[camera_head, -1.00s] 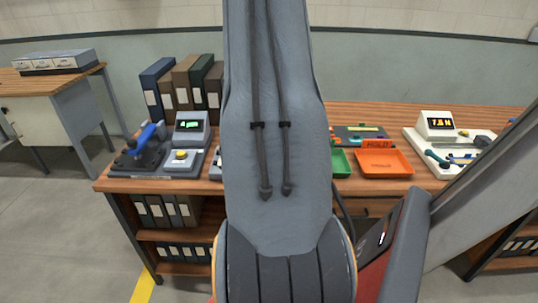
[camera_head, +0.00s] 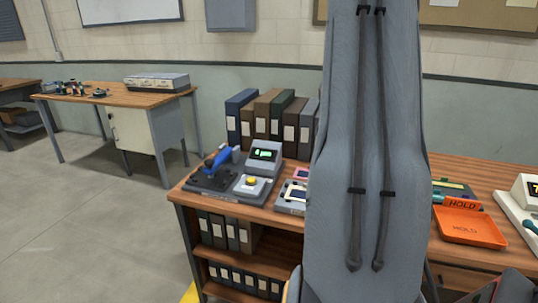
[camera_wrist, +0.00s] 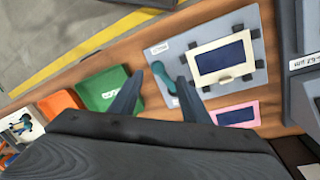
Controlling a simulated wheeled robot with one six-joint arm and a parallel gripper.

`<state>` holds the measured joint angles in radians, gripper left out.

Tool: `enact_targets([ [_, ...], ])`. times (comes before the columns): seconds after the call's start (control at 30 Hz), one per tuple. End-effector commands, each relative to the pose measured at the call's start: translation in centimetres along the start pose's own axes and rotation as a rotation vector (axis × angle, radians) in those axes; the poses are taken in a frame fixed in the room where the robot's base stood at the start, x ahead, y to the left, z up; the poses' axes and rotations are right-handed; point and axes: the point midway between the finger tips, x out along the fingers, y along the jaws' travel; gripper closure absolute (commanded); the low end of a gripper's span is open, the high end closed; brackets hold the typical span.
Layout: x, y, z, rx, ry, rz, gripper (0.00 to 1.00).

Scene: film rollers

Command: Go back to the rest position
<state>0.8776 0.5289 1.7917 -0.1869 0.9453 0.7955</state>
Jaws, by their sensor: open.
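My gripper (camera_wrist: 155,95) shows in the wrist view with its two dark fingers spread apart and nothing between them. It hangs above the wooden workbench (camera_wrist: 133,45). A grey fixture plate (camera_wrist: 222,36) with a cream-framed dark blue panel (camera_wrist: 221,60) lies beyond the right finger. A teal-handled tool (camera_wrist: 163,76) lies on the plate's left side, between the fingers in the picture. My grey arm fills the right-centre of the head view and hides part of the bench. The gripper itself is not visible there.
A green tray (camera_wrist: 103,90) and an orange tray (camera_wrist: 60,104) sit left of the fingers. A pink-framed panel (camera_wrist: 237,115) lies at lower right. In the head view, binders (camera_head: 268,117) stand behind a device with a green display (camera_head: 264,157). Open floor (camera_head: 80,220) lies left.

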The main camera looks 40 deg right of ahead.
Motion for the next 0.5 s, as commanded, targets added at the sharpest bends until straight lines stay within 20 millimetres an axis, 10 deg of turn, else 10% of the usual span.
enact_targets([
  [0.27, -0.2, -0.7, 1.0, -0.031, 0.004, -0.005, 0.57],
  [0.5, -1.8, -5.5, 12.1, -0.377, 0.037, -0.054, 0.57],
])
